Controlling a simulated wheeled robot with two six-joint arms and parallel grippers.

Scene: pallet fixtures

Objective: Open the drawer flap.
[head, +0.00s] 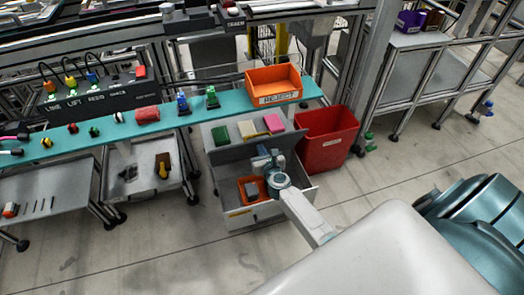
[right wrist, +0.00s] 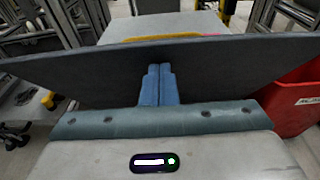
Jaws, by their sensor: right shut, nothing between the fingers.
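A grey drawer unit (head: 222,203) stands below the teal bench with its top open, so its inside shows in the head view. A dark grey panel, likely the flap (head: 232,153), stands tilted along the far side of the opening. It spans the right wrist view as a wide dark board (right wrist: 80,75). My right gripper (head: 262,157) is over the opening, close to this panel. Its blue fingers (right wrist: 158,72) are shut together and empty in front of the panel; whether they touch it is unclear. My left gripper is not in view.
An orange tray (head: 243,199) with a grey item lies inside the unit. Green, yellow and pink blocks (head: 246,129) rest behind the panel. A red bin (head: 327,140) stands at the right. An orange reject bin (head: 273,83) sits on the bench (head: 225,103). The floor in front is clear.

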